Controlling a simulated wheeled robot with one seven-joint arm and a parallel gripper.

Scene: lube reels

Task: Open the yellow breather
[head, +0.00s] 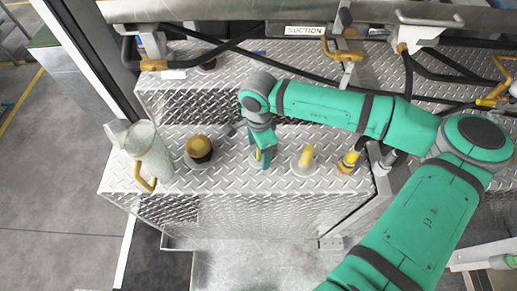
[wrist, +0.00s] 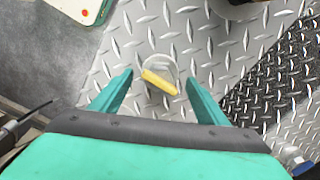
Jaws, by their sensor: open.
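A yellow lever-like piece on a round pale base, which looks like the yellow breather, shows in the wrist view (wrist: 158,82). It lies between and beyond my two fingers. In the head view a bit of yellow (head: 259,153) shows at my gripper (head: 264,160), partly hidden by the fingers. My gripper is open in the wrist view (wrist: 160,92), with one finger on each side of the yellow piece and no visible contact. It points down over the diamond-plate top. I cannot tell the height of the fingertips above the plate.
A dark fitting with a yellow-brown cap (head: 199,148) and a pale jug (head: 148,152) stand to the left. Another yellow-topped fitting (head: 306,158) and a yellow-ended hose fitting (head: 349,160) stand to the right. Pipes and a rail with a SUCTION label (head: 305,31) run behind.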

